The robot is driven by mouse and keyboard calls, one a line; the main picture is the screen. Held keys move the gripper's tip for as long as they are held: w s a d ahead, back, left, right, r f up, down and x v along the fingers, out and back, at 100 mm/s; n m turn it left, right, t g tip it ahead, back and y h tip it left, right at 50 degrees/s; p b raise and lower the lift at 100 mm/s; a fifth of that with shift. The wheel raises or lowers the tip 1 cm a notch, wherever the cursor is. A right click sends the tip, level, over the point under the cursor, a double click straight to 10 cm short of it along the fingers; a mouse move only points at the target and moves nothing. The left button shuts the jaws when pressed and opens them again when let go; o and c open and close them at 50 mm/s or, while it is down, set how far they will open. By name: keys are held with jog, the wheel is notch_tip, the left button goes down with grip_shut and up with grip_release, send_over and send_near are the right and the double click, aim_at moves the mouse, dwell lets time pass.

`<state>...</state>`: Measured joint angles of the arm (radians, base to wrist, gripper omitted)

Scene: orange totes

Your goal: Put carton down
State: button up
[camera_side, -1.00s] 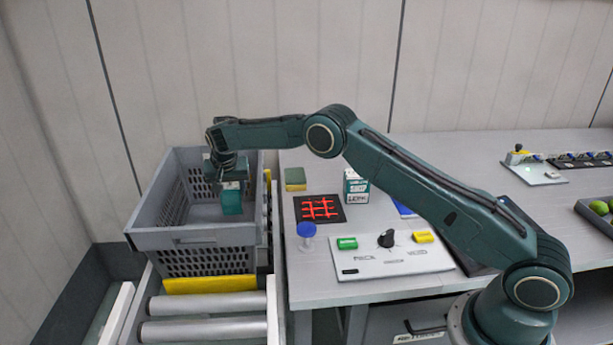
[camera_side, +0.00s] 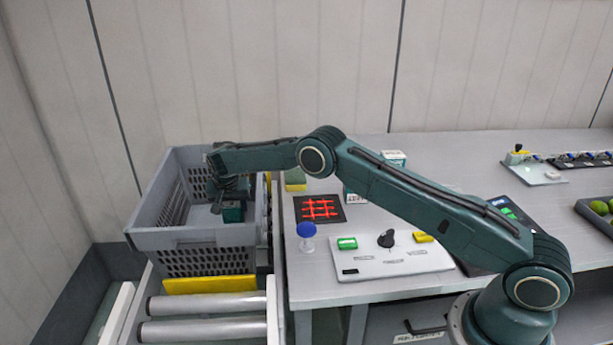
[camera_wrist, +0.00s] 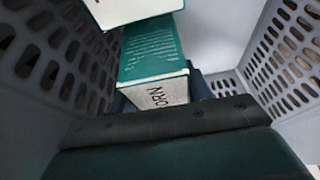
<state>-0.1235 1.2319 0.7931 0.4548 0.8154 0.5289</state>
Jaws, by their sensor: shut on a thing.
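The grey tote (camera_side: 180,238) stands at the left with its open top facing up. My gripper (camera_side: 231,196) is down inside the tote, below its rim. It is shut on a teal and white carton (camera_side: 233,214). In the wrist view the carton (camera_wrist: 152,57) shows a teal face with small print and a white end with letters reading "ORN". Whether its underside touches the tote floor is hidden. Another white and teal carton (camera_wrist: 130,8) is cut off at the top of the wrist view, close to the held one.
Perforated tote walls (camera_wrist: 285,50) rise on both sides of the carton. Rollers (camera_side: 205,304) lie in front of the tote. On the table right of it are a blue-capped jar (camera_side: 307,232), a black mat with a red grid (camera_side: 319,209) and a button panel (camera_side: 385,262).

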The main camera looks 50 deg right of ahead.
aim_at(234, 215)
jog(key=shift+f, duration=1.9)
jog(key=shift+f, duration=0.1)
jog(key=o, duration=1.2)
jog(key=shift+c, duration=0.2)
jog(key=shift+v, duration=6.05)
